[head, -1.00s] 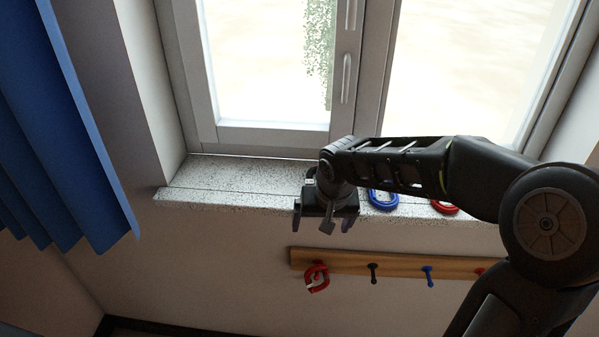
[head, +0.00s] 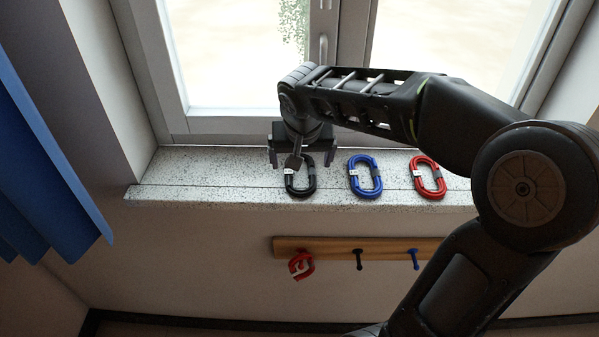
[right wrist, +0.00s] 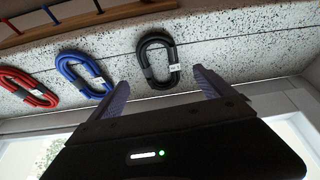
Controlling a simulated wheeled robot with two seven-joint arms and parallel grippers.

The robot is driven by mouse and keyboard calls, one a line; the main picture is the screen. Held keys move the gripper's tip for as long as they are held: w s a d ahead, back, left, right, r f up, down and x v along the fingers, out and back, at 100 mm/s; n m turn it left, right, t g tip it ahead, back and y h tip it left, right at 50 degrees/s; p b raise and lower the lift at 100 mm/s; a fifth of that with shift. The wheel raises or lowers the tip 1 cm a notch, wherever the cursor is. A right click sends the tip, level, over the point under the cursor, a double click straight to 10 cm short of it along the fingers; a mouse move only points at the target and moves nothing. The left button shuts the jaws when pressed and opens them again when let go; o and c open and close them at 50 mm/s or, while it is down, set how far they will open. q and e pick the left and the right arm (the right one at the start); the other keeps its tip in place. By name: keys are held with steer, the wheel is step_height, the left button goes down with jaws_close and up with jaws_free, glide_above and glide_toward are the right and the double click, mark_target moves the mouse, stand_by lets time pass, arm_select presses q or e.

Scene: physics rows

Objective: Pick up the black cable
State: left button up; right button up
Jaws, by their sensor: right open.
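The black cable (head: 300,178) is a coiled loop with a white tag, lying on the speckled window sill. My right gripper (head: 303,160) is above and just behind it in the head view and partly covers its top end. In the right wrist view the black cable (right wrist: 157,62) lies beyond my two spread fingers, roughly between them and apart from them. My right gripper (right wrist: 165,90) is open and empty. My left gripper is not in view.
A blue cable (head: 365,176) and a red cable (head: 428,177) lie to the right on the sill (head: 220,195). Below, a wooden rail (head: 330,245) has pegs and a red cable (head: 301,265) hanging. The window frame (head: 225,122) is close behind; a blue curtain (head: 45,150) hangs left.

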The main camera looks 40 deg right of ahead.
mark_target(300, 176)
steer(key=shift+w+d+f, duration=0.1)
steer(key=shift+w+f, duration=0.05)
steer(key=shift+f, duration=0.35)
steer(key=shift+w+f, duration=0.1)
steer(key=shift+f, duration=0.2)
steer(key=p+x, duration=0.1)
steer(key=x, duration=0.2)
steer(key=shift+w+d+f+p, duration=0.1)
steer(key=shift+w+f+p, duration=0.05)
steer(key=shift+f+p, duration=0.15)
steer(key=shift+w+d+f, duration=0.15)
steer(key=shift+w+f, duration=0.05)
steer(key=shift+f, duration=0.2)
steer(key=shift+c, duration=0.3)
steer(key=c, duration=1.4)
steer(key=shift+r, duration=0.2)
steer(key=shift+c, duration=0.2)
